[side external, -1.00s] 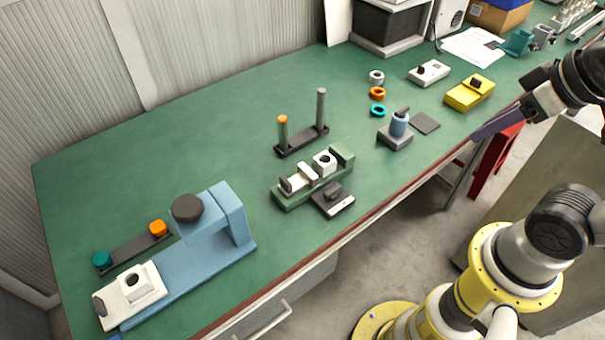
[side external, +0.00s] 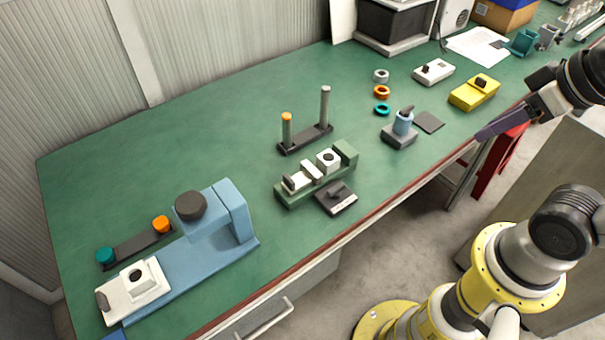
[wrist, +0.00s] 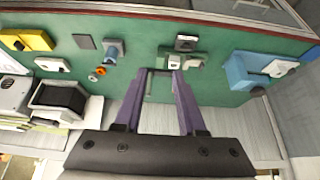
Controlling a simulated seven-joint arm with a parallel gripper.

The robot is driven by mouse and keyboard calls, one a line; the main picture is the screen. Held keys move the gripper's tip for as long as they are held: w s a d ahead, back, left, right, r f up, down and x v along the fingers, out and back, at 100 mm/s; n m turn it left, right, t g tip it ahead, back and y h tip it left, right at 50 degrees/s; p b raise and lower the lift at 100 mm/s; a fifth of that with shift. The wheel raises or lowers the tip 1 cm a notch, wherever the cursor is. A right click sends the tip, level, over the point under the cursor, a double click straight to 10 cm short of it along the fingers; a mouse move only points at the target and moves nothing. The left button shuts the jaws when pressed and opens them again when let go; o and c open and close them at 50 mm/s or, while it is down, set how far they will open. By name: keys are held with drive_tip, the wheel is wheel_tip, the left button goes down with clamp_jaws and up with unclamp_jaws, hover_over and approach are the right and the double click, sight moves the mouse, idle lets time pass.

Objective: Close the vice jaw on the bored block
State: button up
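The green vice (side external: 341,171) stands near the middle of the bench's front edge. The white bored block (side external: 329,160), with a dark hole in its top, sits in it toward the right end. The white vice jaw (side external: 311,172) with its dark handle is left of the block; they look close, but contact is unclear. The vice also shows, small, in the wrist view (wrist: 185,63). My gripper (side external: 484,133) is up at the right, well away from the vice. In the wrist view my gripper (wrist: 160,76) has its purple fingers spread, with nothing held.
A dark switch plate (side external: 337,199) stands just in front of the vice. A rack (side external: 305,141) with two upright posts is behind it. A blue press (side external: 235,210) is to the left, and a blue-grey fixture (side external: 399,134) to the right. Open green bench lies behind.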

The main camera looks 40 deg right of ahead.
drive_tip(key=shift+m, duration=0.7)
drive_tip(key=w+r, duration=0.1)
drive_tip(key=r, duration=0.1)
drive_tip(key=w+r, duration=0.2)
drive_tip(key=shift+w+a+r, duration=0.1)
drive_tip(key=n+g, duration=0.1)
drive_tip(key=g, duration=0.5)
hover_over(289, 178)
wheel_tip(289, 178, down, 17)
wheel_tip(289, 178, down, 14)
drive_tip(key=shift+r, duration=0.15)
drive_tip(key=shift+c, duration=0.2)
clamp_jaws()
